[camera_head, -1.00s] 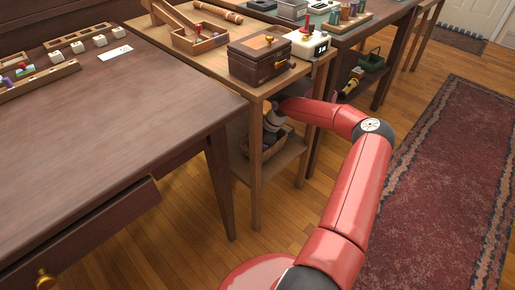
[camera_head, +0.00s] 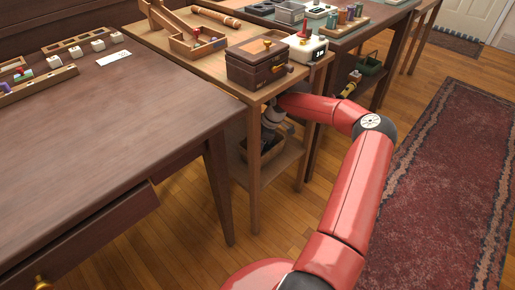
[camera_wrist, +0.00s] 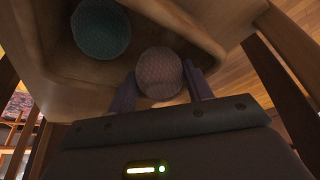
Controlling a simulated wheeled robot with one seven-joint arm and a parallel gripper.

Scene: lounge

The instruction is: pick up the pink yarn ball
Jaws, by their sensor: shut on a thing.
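The pink yarn ball (camera_wrist: 159,73) shows in the wrist view between the two fingers of my gripper (camera_wrist: 161,88). My gripper is shut on it. The ball is at the edge of a wooden basket or tray (camera_wrist: 190,25); I cannot tell whether it touches it. A teal yarn ball (camera_wrist: 101,28) lies in that container to the left. In the head view my arm reaches under the small wooden table, and the container (camera_head: 262,146) shows on the lower shelf. The pink ball is hidden there by the arm and table.
The table leg (camera_head: 254,165) stands close to my arm, and the tabletop with a dark wooden box (camera_head: 258,66) is just above. A large dark table (camera_head: 110,120) is on the left. The rug (camera_head: 435,190) on the right is clear.

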